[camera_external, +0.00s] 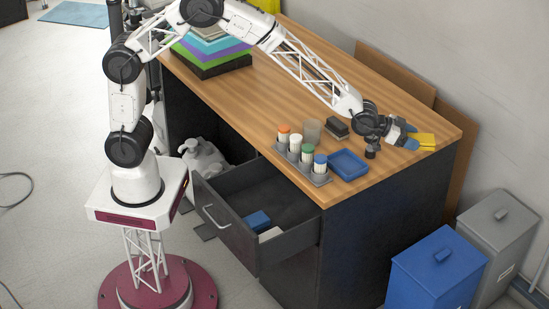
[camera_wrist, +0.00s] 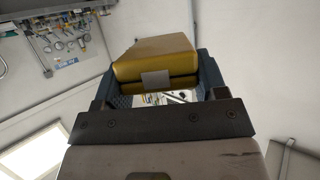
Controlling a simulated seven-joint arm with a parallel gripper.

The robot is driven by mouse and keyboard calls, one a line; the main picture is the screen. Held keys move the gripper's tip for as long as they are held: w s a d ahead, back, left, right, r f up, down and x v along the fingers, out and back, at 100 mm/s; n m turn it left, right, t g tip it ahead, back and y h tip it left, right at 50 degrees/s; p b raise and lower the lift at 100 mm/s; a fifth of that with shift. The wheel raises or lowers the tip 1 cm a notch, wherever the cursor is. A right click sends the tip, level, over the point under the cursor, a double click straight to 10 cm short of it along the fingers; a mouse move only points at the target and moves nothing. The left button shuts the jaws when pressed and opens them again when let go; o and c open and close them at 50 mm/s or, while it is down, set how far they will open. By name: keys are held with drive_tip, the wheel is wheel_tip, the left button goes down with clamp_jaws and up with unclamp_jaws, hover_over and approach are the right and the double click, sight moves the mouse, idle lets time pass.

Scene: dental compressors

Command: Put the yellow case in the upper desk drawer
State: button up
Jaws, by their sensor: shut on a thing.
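The yellow case (camera_external: 422,140) is at the far right end of the wooden desk in the external view. My gripper (camera_external: 408,142) is shut on it, and the case juts out to the right from the blue fingers. In the wrist view the yellow case (camera_wrist: 157,62) sits between the two fingers, with a grey patch on its near side. The upper desk drawer (camera_external: 262,212) is pulled open at the front of the desk. It holds a blue item (camera_external: 257,221) and a whitish item (camera_external: 270,234); the rest of its floor looks bare.
A rack of capped bottles (camera_external: 304,168), a blue tray (camera_external: 348,164), a clear cup (camera_external: 312,130) and a dark block (camera_external: 337,127) stand on the desk between my gripper and the drawer. Blue (camera_external: 437,272) and grey (camera_external: 500,232) bins stand on the floor at right.

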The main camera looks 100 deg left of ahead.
drive_tip(key=s+a+r+n+y, duration=0.1)
drive_tip(key=s+a, duration=0.3)
drive_tip(key=s, duration=0.7)
drive_tip(key=s+a+r+n+y, duration=0.1)
drive_tip(key=s+a+r, duration=0.15)
drive_tip(key=s, duration=0.85)
drive_tip(key=s+a+r+n+y, duration=0.1)
drive_tip(key=s+a, duration=0.3)
drive_tip(key=s, duration=0.8)
drive_tip(key=s+f+n+g+y, duration=0.1)
drive_tip(key=s+f, duration=0.2)
drive_tip(key=s, duration=0.7)
drive_tip(key=s+f+n+g+y, duration=0.1)
drive_tip(key=s+f+y, duration=0.15)
drive_tip(key=s, duration=0.85)
drive_tip(key=s+f+n+g, duration=0.1)
drive_tip(key=s+f, duration=0.3)
drive_tip(key=s, duration=0.6)
drive_tip(key=shift+s+a+f, duration=0.1)
drive_tip(key=shift+a+f, duration=0.05)
drive_tip(key=shift+f, duration=0.95)
drive_tip(key=shift+s+a+f, duration=0.1)
drive_tip(key=shift+f, duration=1)
drive_tip(key=shift+w+a, duration=0.2)
drive_tip(key=shift+w, duration=0.15)
